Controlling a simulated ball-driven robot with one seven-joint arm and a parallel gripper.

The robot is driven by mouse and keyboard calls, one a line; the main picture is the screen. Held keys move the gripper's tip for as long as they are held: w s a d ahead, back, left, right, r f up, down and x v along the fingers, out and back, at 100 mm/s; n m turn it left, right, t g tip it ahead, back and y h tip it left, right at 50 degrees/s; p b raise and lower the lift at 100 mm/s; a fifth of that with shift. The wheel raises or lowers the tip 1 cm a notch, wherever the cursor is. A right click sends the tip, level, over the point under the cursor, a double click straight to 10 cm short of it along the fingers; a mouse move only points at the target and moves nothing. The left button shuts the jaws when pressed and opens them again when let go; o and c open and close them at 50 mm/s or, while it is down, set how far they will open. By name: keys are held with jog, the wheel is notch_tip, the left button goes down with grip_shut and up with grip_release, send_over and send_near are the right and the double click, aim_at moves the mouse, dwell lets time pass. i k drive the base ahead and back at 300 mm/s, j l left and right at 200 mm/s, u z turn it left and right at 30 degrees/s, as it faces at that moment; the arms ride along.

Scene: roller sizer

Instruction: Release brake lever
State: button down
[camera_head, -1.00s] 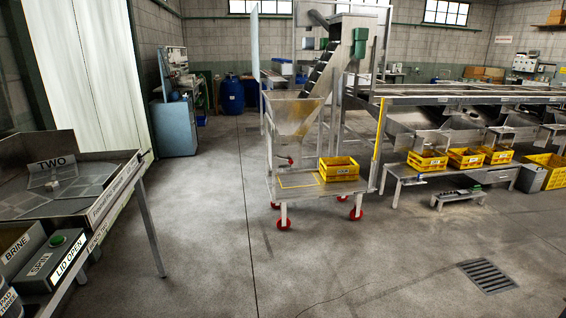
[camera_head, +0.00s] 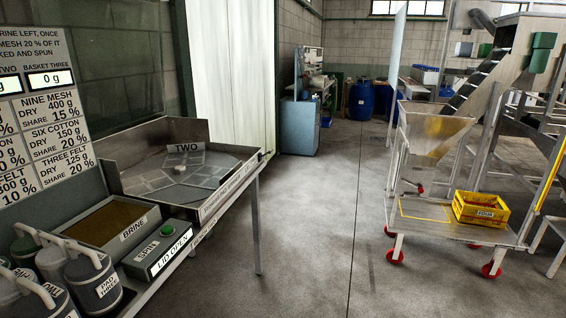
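I cannot make out a brake lever for certain in the head view. A wheeled metal trolley (camera_head: 447,231) with red castors stands at the right. It carries a clear-sided hopper (camera_head: 432,133) on a frame. A small red part (camera_head: 420,188) shows below the hopper's outlet; I cannot tell what it is. A yellow crate (camera_head: 481,209) labelled FOUR sits on the trolley's deck, right of a yellow outlined rectangle. My gripper is not in view.
A bench at the left holds a steel tray (camera_head: 127,177) marked TWO, a BRINE tub (camera_head: 108,222), a SPIN box (camera_head: 158,247) with a green button and several lidded canisters. An inclined conveyor (camera_head: 478,87) rises behind the trolley. Open concrete floor lies between bench and trolley.

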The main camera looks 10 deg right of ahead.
aim_at(420, 189)
jog(key=i+l, duration=0.3)
jog(key=i, duration=0.15)
jog(key=i+l+z, duration=0.1)
jog(key=i+l, duration=0.5)
jog(key=i, duration=0.3)
jog(key=i+l+z, duration=0.1)
jog(key=i+l, duration=0.2)
jog(key=i, duration=0.2)
jog(key=i+l, duration=0.25)
jog(key=i, duration=0.2)
jog(key=i+l+z, duration=0.1)
jog(key=i+l, duration=0.15)
jog(key=i, duration=0.25)
jog(key=i+l, duration=0.2)
jog(key=i, duration=0.25)
jog(key=l+z, duration=0.05)
